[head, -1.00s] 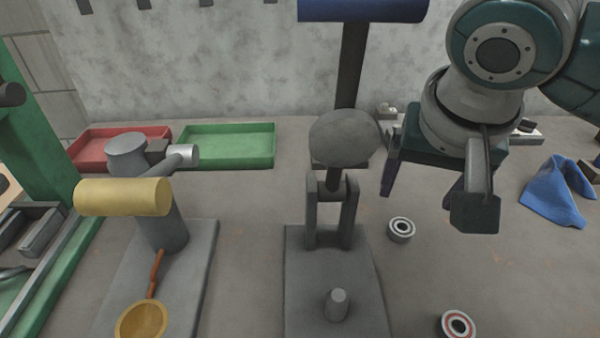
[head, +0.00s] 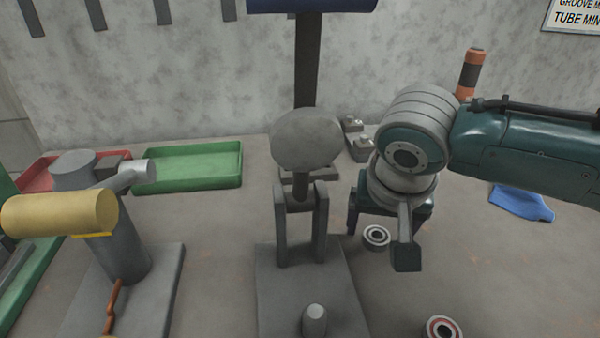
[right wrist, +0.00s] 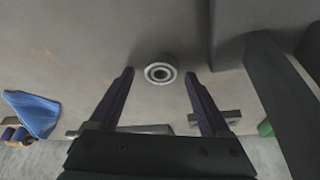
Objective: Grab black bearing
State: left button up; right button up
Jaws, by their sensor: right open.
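The bearing with a dark ring around its bore (head: 376,237) lies flat on the table, right of the press. In the right wrist view the bearing (right wrist: 160,68) appears centred between my fingertips. My right gripper (head: 380,222) is open and empty above it; one finger is partly hidden by my wrist in the head view. In the right wrist view both fingers of my right gripper (right wrist: 159,76) stand apart on either side of the bearing, not touching it. A second bearing with a red ring (head: 441,329) lies nearer the front edge. My left gripper is out of view.
The grey press (head: 300,225) with its base stands left of the bearing. A yellow-headed fixture (head: 60,214) is farther left. Green (head: 190,182) and red (head: 40,176) trays sit behind. A blue cloth (head: 522,203) lies right. Table between cloth and bearing looks clear.

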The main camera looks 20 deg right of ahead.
jog(key=shift+c, duration=0.2)
grip_shut()
dwell(0.3)
jog(key=shift+r, duration=0.1)
